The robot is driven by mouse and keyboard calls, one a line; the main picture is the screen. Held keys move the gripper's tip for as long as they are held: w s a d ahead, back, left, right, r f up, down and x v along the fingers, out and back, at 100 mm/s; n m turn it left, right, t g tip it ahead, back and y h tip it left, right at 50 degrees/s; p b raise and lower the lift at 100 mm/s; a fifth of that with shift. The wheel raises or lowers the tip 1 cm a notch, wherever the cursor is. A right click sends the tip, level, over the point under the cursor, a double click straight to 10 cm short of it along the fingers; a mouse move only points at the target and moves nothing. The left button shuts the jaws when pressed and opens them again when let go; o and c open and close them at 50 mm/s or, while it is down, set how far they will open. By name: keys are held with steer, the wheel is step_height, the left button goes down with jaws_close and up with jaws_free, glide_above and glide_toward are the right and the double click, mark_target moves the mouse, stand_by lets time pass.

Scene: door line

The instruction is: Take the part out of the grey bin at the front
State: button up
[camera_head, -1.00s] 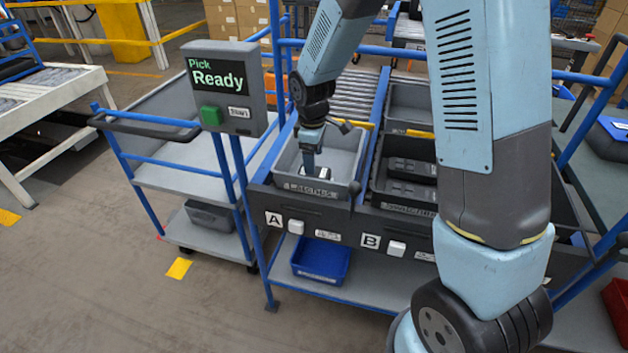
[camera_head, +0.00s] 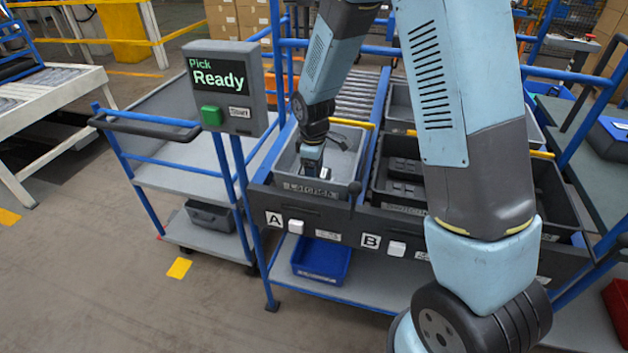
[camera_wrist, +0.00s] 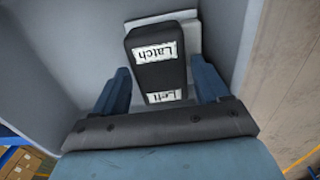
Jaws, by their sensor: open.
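The grey bin (camera_head: 287,184) is at the front of lane A, under my arm. In the wrist view its pale inner wall (camera_wrist: 70,45) and floor surround a black part (camera_wrist: 150,75) with white labels reading "Latch" and "Left". A light plate-like piece shows behind and beside the part. My gripper (camera_wrist: 160,85) is open, with one blue finger on each side of the part's near end. Small gaps show between fingers and part. In the head view my gripper (camera_head: 312,165) points down inside the bin and mostly hides the part.
A black bin with dark parts (camera_head: 400,180) stands in lane B, to the right. The "Pick Ready" display post (camera_head: 225,85) stands to the left, beside a grey cart (camera_head: 170,160). A blue bin (camera_head: 322,262) sits below.

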steer(key=shift+f, duration=0.2)
stand_by(0.4)
steer(key=c, duration=1.2)
steer(key=shift+r, duration=0.15)
